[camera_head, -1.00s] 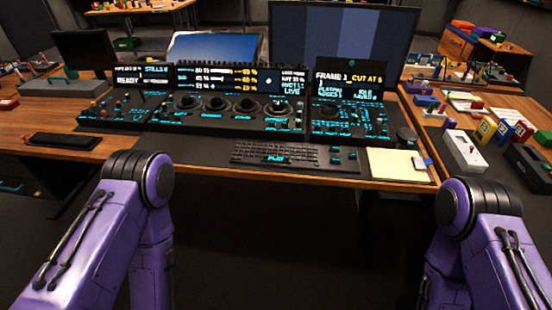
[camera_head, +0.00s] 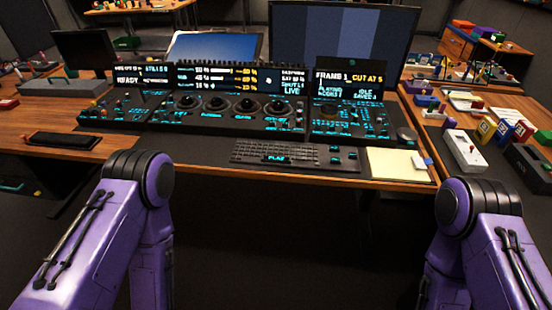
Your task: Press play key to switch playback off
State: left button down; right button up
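The play key (camera_head: 277,158), a dark key with a glowing cyan PLAY label, sits at the lower middle of the black keyboard (camera_head: 250,148) near the desk's front edge. The trackball panel (camera_head: 222,118) stands behind the keyboard, with several dark trackballs and lit cyan labels. On its right, a small screen (camera_head: 349,84) reads "FRAME 1" and "CUT AT 5", with a line below that looks like "PLAYING". Neither gripper is in view. Nothing covers the play key.
A cream notepad (camera_head: 398,164) lies right of the keyboard, and a dark round knob (camera_head: 406,136) stands behind it. A black flat case (camera_head: 64,140) lies on the left desk. A large monitor (camera_head: 342,38) rises behind the panel. The space above the keyboard is clear.

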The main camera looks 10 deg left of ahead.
aim_at(270, 160)
jog(key=u, duration=0.5)
jog(key=k, duration=1.25)
jog(key=z, duration=0.25)
jog(key=i, duration=1)
jog(key=z, duration=0.75)
jog(key=i, duration=0.7)
jog(key=u, duration=0.05)
